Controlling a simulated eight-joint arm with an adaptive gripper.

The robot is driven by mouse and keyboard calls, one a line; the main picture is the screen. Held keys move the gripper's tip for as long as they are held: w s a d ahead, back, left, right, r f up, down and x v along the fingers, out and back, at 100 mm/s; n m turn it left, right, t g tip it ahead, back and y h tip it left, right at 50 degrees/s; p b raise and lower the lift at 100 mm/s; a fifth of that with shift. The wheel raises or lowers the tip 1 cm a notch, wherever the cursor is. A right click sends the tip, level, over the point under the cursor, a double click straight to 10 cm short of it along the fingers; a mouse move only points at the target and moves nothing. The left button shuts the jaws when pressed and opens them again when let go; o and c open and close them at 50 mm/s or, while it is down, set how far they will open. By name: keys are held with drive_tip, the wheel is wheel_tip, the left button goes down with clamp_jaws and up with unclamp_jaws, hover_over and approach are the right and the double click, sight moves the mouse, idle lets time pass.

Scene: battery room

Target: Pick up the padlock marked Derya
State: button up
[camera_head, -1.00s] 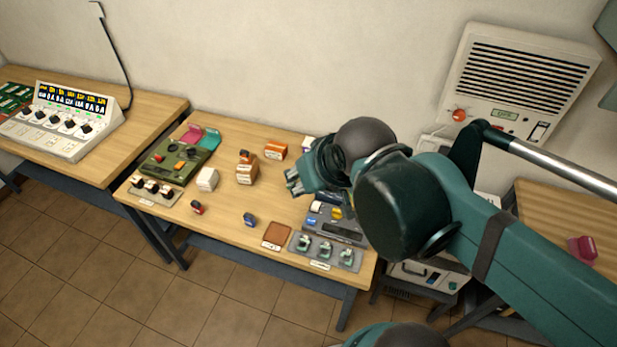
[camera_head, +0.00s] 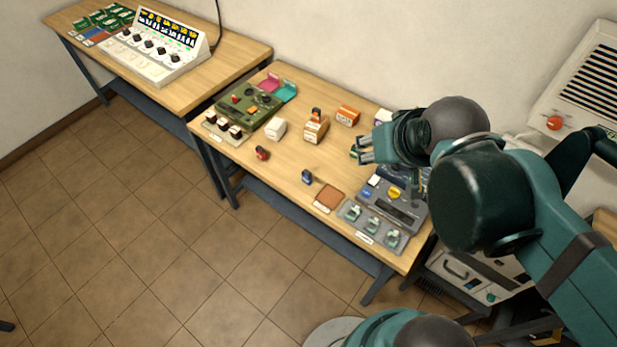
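Small padlock-like items stand on the middle table. A red one (camera_head: 262,153) is at the front left and a blue one (camera_head: 307,177) is near the front edge. My gripper (camera_head: 361,150) is over the table's right part, pointing left. Its fingertips look apart. A small green thing (camera_head: 354,153) shows at the tips; whether it is held is unclear.
A green panel (camera_head: 250,108) and white block (camera_head: 276,129) stand at the table's left. A brown pad (camera_head: 329,199) and a grey tray (camera_head: 373,227) with several green-and-white items lie at the front right. A control console (camera_head: 160,45) stands on the left table (camera_head: 215,60).

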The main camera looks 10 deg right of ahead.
drive_tip(key=shift+o, duration=0.3)
idle(0.5)
drive_tip(key=m+g+h+b, duration=0.4)
drive_tip(key=m+b, duration=0.6)
drive_tip(key=b, duration=0.3)
approach(305, 174)
drive_tip(key=x, duration=0.4)
drive_tip(key=shift+w+d+f, duration=0.1)
drive_tip(key=shift+d+f, duration=0.2)
drive_tip(key=shift+x, duration=1.3)
